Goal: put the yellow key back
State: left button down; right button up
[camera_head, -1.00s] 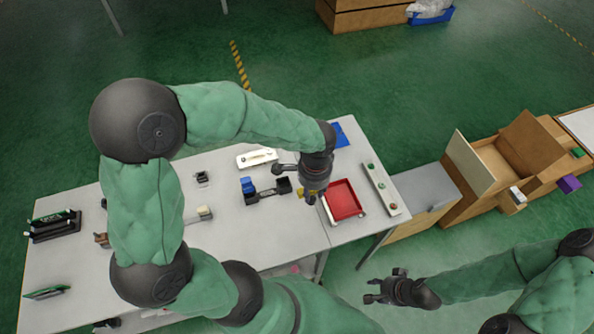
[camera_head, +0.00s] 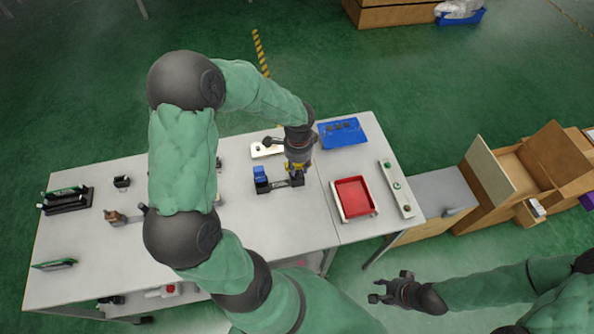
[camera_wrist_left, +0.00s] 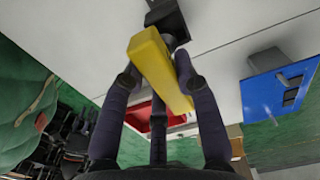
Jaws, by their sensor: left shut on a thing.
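My left gripper (camera_head: 298,171) is shut on the yellow key (camera_head: 294,166), above the right end of a black fixture (camera_head: 275,187) that has a blue block (camera_head: 260,174) at its left end. My right gripper (camera_head: 388,290) is open and empty, away from the table at the lower right.
A red tray (camera_head: 337,200) is right of the fixture, with a strip of green buttons (camera_head: 397,188) beyond it. A blue panel (camera_head: 355,139) lies behind. A white plate (camera_head: 262,150) lies behind the fixture. Black racks and small fixtures stand at the table's left.

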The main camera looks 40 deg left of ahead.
aim_at(297, 173)
pick_arm(q)
jog(key=shift+w+a+f, duration=0.1)
jog(key=shift+a+f, duration=0.2)
jog(key=shift+f, duration=0.1)
jog(key=shift+a+f+b, duration=0.1)
jog(key=shift+f+b, duration=0.45)
jog(key=shift+f, duration=1.05)
jog(key=shift+f, duration=0.1)
jog(key=c, duration=0.9)
grip_release()
jog(key=shift+c, duration=0.2)
jog(key=shift+r, duration=0.2)
notch_tip(297, 173, up, 12)
jog(key=p, duration=0.2)
jog(key=shift+p, duration=0.4)
